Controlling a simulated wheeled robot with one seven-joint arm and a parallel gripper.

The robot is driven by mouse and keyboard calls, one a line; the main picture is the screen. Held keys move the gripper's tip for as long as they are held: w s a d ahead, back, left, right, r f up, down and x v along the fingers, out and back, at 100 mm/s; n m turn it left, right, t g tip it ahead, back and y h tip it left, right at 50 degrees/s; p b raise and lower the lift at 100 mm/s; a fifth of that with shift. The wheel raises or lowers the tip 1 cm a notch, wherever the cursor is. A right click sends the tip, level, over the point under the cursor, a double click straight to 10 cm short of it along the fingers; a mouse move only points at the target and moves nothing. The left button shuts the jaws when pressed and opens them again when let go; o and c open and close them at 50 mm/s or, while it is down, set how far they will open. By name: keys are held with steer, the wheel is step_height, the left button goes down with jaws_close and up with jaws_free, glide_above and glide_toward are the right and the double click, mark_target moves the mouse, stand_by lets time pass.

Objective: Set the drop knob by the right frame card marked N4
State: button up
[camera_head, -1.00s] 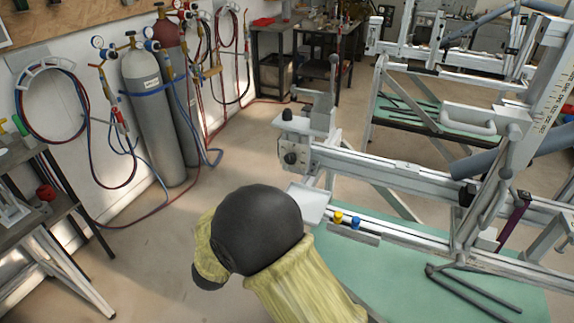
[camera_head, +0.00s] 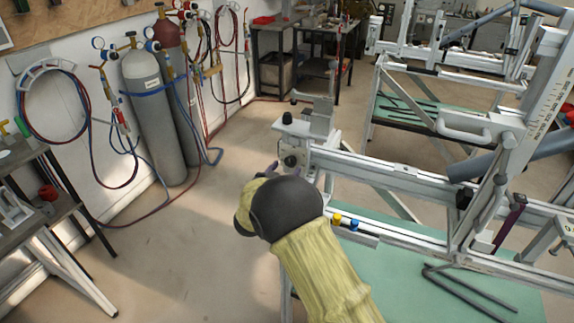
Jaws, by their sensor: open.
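The jig (camera_head: 380,172) is a pale metal frame with long rails. At its left end is a block with a dark round knob (camera_head: 291,160) on its front face; I cannot tell for sure that this is the drop knob. My gripper (camera_head: 281,168) is at this knob, mostly hidden behind my black wrist and yellow sleeve. Its visible finger parts are open and close around the knob's lower left; I cannot tell whether they touch it. I can read no frame card marked N4 in this view. A printed scale (camera_head: 550,92) runs along the upright at right.
A yellow knob (camera_head: 336,218) and a blue knob (camera_head: 354,224) sit on the lower rail. Dark rods (camera_head: 470,288) lie on the green bench top (camera_head: 420,275). Gas cylinders (camera_head: 152,120) and hoses stand along the left wall. Floor is clear between them and the jig.

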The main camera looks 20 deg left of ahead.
steer(key=shift+w+d, duration=0.1)
steer(key=shift+w, duration=1)
steer(key=shift+c, duration=0.5)
steer(key=c, duration=0.9)
